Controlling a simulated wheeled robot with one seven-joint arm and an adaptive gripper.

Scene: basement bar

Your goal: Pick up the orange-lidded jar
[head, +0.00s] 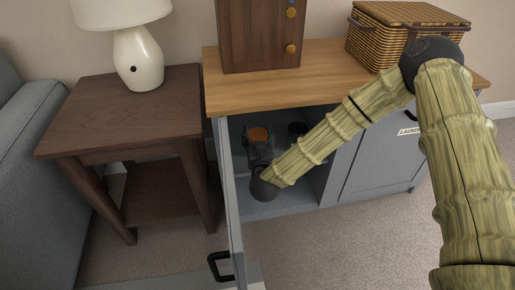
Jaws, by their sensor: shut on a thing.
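The orange-lidded jar (259,134) is inside the open left compartment of the grey cabinet (345,180). Only its orange lid and a little of its upper part show; the rest is hidden behind my gripper. My gripper (260,148) reaches into the compartment from the right and is shut on the jar. Its fingers are dark and small in the head view, so their exact contact with the jar is hard to see.
A dark object (298,129) stands right of the jar inside. The open door (232,205) bounds the compartment's left. The wooden top (320,75) overhangs it, bearing a wicker basket (375,42) and brown box (255,35). A side table (120,105) with a lamp (138,55) stands left.

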